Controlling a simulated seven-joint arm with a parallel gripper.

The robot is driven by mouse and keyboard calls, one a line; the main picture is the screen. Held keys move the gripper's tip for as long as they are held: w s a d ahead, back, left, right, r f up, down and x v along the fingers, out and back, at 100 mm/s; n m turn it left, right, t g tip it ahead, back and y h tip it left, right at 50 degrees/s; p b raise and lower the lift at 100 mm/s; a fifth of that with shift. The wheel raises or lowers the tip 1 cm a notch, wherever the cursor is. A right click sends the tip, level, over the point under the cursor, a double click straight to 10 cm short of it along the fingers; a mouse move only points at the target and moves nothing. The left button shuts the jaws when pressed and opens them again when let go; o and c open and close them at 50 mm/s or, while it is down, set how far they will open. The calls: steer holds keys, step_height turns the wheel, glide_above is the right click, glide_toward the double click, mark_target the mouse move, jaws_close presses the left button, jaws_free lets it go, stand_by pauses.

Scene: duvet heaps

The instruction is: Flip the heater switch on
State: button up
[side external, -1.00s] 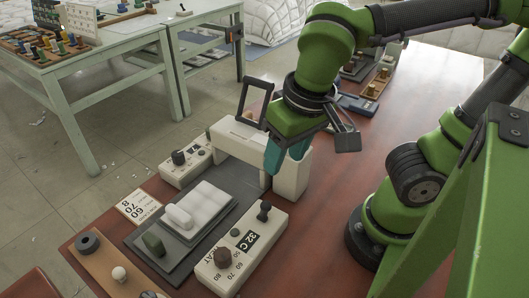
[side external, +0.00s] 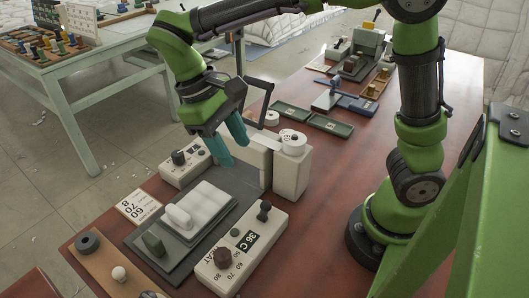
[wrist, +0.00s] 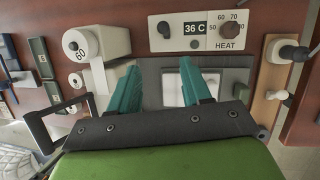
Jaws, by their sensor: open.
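The white heater box (side external: 240,250) stands at the near right of the grey base plate. It carries a brown dial (side external: 222,257), a display reading 36 C (side external: 249,240) and a small dark switch (side external: 264,212) at its far end. In the wrist view the heater panel (wrist: 198,44) lies at the top, with the dark switch (wrist: 164,28) at its left. I cannot tell which way the switch is set. My gripper (side external: 231,145), with teal fingers, is open and empty above the far part of the base plate, apart from the heater box.
A white post with a round cap (side external: 292,160) stands behind the heater box. A white block (side external: 196,208) lies on the grey plate (side external: 165,245). A second white box (side external: 187,163) with a dark knob stands at the far left. Red tabletop (side external: 330,200) is clear at right.

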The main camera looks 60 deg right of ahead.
mark_target(266, 202)
steer(key=shift+n, duration=0.8)
steer(key=x, duration=0.5)
steer(key=s+x, duration=0.1)
steer(key=x, duration=1)
steer(key=shift+s+a+r, duration=0.2)
steer(key=shift+a+r, duration=0.05)
steer(key=shift+a, duration=0.15)
steer(key=shift+c, duration=0.5)
